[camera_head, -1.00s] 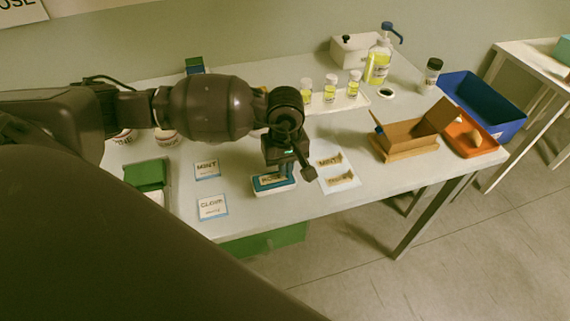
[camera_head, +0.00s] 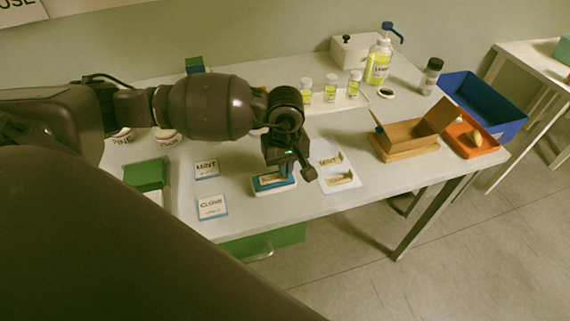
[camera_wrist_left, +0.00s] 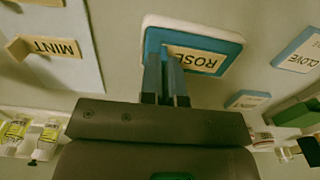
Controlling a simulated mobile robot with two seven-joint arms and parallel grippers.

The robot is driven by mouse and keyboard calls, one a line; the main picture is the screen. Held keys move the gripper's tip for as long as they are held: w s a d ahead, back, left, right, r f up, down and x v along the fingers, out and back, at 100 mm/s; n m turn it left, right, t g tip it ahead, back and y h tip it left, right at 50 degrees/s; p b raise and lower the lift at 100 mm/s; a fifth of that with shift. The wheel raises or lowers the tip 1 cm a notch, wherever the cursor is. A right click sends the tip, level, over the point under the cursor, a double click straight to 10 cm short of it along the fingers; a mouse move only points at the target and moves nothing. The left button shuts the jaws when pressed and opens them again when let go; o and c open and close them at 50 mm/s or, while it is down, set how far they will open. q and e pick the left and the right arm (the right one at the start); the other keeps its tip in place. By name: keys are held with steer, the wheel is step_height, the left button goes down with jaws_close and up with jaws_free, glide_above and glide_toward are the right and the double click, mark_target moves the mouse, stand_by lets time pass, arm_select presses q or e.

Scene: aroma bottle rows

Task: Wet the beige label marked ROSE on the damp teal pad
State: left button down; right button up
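The beige ROSE label (camera_wrist_left: 198,60) lies flat on the teal pad (camera_wrist_left: 157,41), which sits in a white-rimmed tray. In the head view the pad (camera_head: 260,187) is at the table's front, with the label (camera_head: 272,180) partly hidden by my gripper. My left gripper (camera_wrist_left: 166,62) points down at the label's end; its fingers are close together and appear shut on the label's end. The gripper also shows in the head view (camera_head: 284,168). The fingers hide the grip point itself. My right gripper is not in view.
A white sheet (camera_head: 327,180) right of the pad holds MINT and another beige label. White MINT (camera_head: 207,168) and CLOVE (camera_head: 212,207) cards lie left. Yellow vials on a white tray (camera_head: 347,101) stand behind. A cardboard box (camera_head: 408,134) is at right.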

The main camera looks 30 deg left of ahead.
arm_select(q)
steer(key=shift+f, duration=0.1)
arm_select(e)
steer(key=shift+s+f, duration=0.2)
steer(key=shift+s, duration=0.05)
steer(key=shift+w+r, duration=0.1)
arm_select(q)
step_height(320, 180, up, 2)
steer(key=shift+p, duration=0.4)
steer(key=shift+r+p, duration=0.35)
steer(key=shift+r, duration=1)
steer(key=shift+r+p, duration=0.75)
steer(key=shift+r, duration=0.5)
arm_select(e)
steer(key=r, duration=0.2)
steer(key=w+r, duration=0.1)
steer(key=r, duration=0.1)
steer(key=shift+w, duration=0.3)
arm_select(q)
steer(key=shift+s+f, duration=0.1)
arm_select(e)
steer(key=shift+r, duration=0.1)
